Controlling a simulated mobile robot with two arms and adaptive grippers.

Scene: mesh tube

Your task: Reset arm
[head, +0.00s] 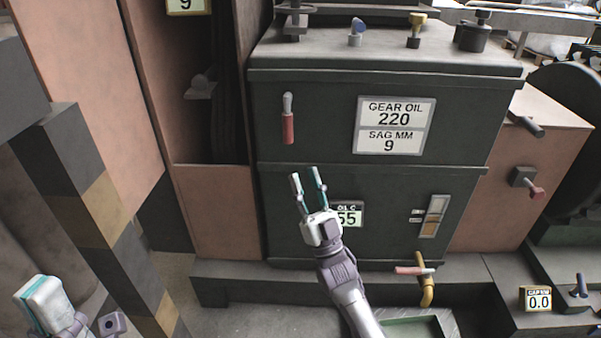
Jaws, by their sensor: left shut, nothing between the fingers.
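My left gripper (42,302) is at the lower left corner, white with a teal edge. Its fingers are shut with nothing between them, and it is apart from the machine. My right gripper (308,182) reaches up from the bottom, near the middle of the view. Its two teal and grey fingers are spread and empty, in front of the dark green cabinet (300,225). It partly covers the "OIL C 55" label (349,214). I cannot tell how far the fingertips are from the cabinet face.
A red-handled lever (288,125) and a "GEAR OIL 220" label (394,113) are on the cabinet above. A yellow pipe valve with a pink handle (412,270) juts out below. A striped post (103,205) stands between my grippers. Grey floor (240,322) shows at the bottom.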

